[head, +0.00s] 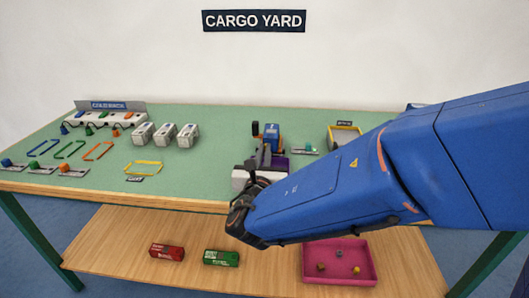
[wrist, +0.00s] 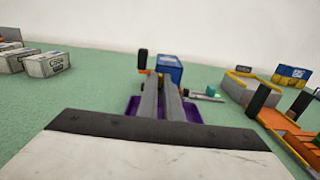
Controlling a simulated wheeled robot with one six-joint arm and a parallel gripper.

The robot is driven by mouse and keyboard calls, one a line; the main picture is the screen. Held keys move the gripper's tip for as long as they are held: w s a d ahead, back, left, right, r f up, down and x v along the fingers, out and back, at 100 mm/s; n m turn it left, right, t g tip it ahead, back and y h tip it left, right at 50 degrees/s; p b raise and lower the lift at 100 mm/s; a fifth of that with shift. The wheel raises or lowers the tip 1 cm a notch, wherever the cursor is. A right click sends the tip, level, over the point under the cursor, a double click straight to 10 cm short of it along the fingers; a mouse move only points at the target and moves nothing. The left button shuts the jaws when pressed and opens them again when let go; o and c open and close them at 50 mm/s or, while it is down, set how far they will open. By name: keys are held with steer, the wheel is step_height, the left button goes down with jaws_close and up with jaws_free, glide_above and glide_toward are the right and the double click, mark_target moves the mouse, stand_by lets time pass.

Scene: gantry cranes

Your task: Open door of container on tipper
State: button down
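The tipper (head: 273,160) stands on the green table, purple with a blue cab (head: 271,134) at its far end.
Several white containers (head: 165,134) stand left of the tipper. A yellow-rimmed bin (head: 344,136) stands to the right. Left are coloured frames (head: 69,149) and a rack (head: 110,110). The lower shelf holds red (head: 167,252) and green boxes (head: 221,258) and a pink tray (head: 340,280).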

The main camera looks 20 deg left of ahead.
steer(key=shift+d, duration=0.1)
steer(key=shift+d+r+n+y, duration=0.1)
steer(key=shift+d+n+y, duration=0.15)
steer(key=shift+n+y, duration=0.35)
steer(key=shift+s+d+n+g+y, duration=0.1)
steer(key=shift+d+n+g+y, duration=0.2)
steer(key=shift+n+g+y, duration=0.7)
steer(key=shift+s+d+n+g+y, duration=0.1)
steer(key=shift+d+n+g+y, duration=0.4)
steer(key=shift+y, duration=1)
steer(key=shift+a, duration=0.15)
steer(key=c, duration=1.9)
jaws_free()
steer(key=shift+s, duration=0.1)
